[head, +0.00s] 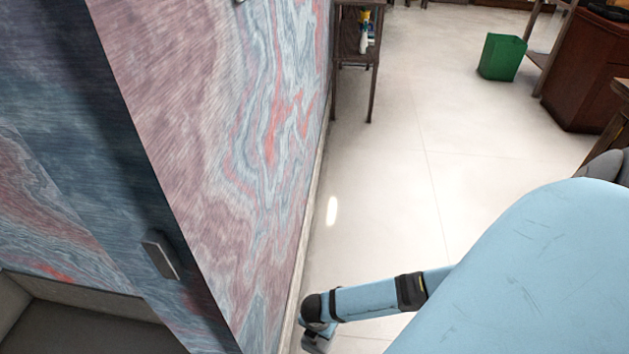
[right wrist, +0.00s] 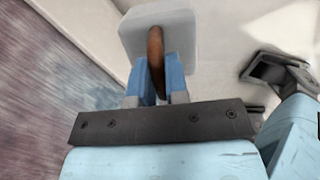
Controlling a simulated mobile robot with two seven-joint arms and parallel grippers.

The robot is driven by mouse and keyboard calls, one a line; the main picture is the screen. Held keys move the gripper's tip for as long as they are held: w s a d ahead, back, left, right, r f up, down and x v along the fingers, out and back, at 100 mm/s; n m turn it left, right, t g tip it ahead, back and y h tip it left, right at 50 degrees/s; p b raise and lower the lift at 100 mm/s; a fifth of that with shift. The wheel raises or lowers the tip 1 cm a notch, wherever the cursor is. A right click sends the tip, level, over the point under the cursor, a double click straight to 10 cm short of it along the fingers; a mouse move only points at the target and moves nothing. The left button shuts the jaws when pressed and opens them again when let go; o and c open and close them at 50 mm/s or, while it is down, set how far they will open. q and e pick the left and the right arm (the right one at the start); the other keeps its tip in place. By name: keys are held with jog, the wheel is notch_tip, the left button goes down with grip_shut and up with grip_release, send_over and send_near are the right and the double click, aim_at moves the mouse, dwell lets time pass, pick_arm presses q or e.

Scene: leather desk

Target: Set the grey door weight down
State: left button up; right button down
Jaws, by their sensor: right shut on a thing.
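The grey door weight (right wrist: 183,38) is a pale block with rounded corners and a brown loop handle (right wrist: 156,50), seen in the right wrist view. My right gripper (right wrist: 157,78) is shut on the handle, with one blue finger on each side of it. The block lies beyond the fingertips, close to the patterned wall. I cannot tell whether its underside touches the floor. In the head view a light blue arm of mine reaches to the bottom edge beside the wall, and the weight is not visible there. My left gripper is not in view.
A patterned wall (head: 220,130) with a pale baseboard runs along the left. The pale tiled floor (head: 390,180) is clear to its right. A dark stand (head: 353,65) stands against the wall farther off. A green bin (head: 502,57) and a red-brown cabinet (head: 585,70) stand at the far right.

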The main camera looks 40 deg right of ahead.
aim_at(318, 341)
notch_tip(318, 341, down, 10)
jog(key=b, duration=0.5)
jog(key=shift+a+f, duration=0.1)
jog(key=shift+f, duration=0.05)
notch_tip(318, 341, down, 8)
jog(key=b, duration=0.4)
jog(key=c, duration=1.6)
grip_release()
jog(key=shift+f, duration=0.1)
jog(key=o, duration=0.5)
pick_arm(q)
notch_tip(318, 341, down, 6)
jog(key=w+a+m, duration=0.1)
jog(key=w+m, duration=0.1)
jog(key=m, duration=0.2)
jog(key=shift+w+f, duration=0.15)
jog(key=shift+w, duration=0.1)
